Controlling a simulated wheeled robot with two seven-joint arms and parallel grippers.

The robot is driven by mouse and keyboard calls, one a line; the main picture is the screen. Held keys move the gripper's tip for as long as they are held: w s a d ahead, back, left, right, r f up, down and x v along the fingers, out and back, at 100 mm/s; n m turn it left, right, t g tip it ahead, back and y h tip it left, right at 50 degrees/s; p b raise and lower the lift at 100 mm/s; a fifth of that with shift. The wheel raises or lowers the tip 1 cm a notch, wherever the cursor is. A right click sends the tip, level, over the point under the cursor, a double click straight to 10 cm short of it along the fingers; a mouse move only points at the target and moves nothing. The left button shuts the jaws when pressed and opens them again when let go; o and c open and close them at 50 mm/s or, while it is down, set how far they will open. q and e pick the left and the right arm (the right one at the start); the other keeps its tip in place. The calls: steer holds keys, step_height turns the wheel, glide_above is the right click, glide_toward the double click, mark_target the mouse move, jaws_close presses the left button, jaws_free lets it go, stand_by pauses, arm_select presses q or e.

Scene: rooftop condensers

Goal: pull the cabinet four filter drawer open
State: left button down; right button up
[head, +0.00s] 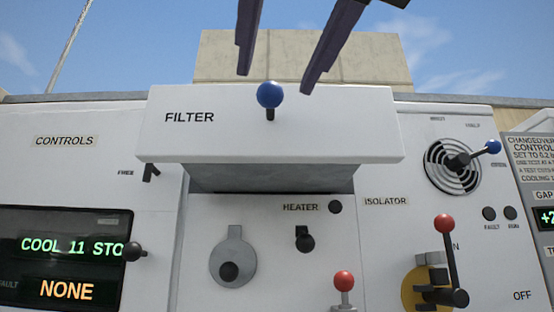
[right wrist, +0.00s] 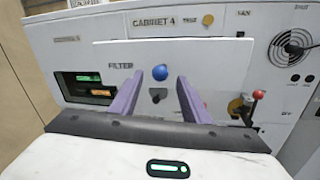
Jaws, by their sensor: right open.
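The filter drawer (head: 330,130) is a white box front marked FILTER that stands out from the cabinet face, with its grey underside showing in the head view. Its knob (head: 270,95) is a blue ball on a short dark stem. In the right wrist view the drawer front (right wrist: 210,65) and blue knob (right wrist: 160,72) are straight ahead, below a CABINET 4 label. My right gripper (head: 274,82) has two purple fingers, spread apart and empty, just above the knob in the head view. In the wrist view its fingers (right wrist: 160,78) show on either side of the knob, not touching it. My left gripper is not in view.
Below the drawer are a heater switch (head: 305,240), a round grey latch (head: 232,262) and a red-knobbed lever (head: 344,283). At right are the isolator lever (head: 448,250) and a blue-knobbed fan handle (head: 480,152). A display panel (head: 65,255) is at left.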

steer(key=v, duration=0.4)
steer(key=shift+s, duration=0.25)
